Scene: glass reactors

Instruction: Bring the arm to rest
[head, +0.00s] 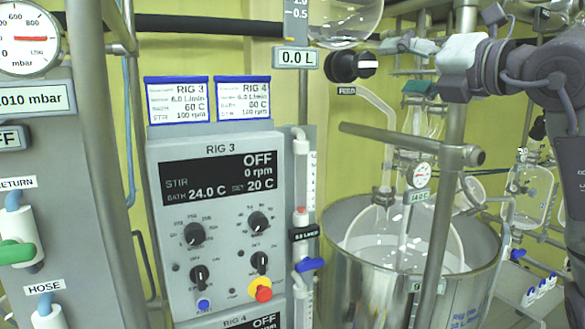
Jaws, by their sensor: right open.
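My right arm (545,72) comes in from the right edge at the upper right. Its gripper (461,68) points left, in front of the upper part of a steel post. The gripper is open, and I see nothing held in it. Part of the fingers is hard to tell from the fittings behind them. My left arm and left gripper are not in view.
The RIG 3 control panel (218,226) stands in the middle, with two cards on top. A steel bath (345,285) with a glass vessel stands below the gripper. A horizontal steel bar (395,143) and glassware (535,190) are close by. A pressure gauge (28,38) is at left.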

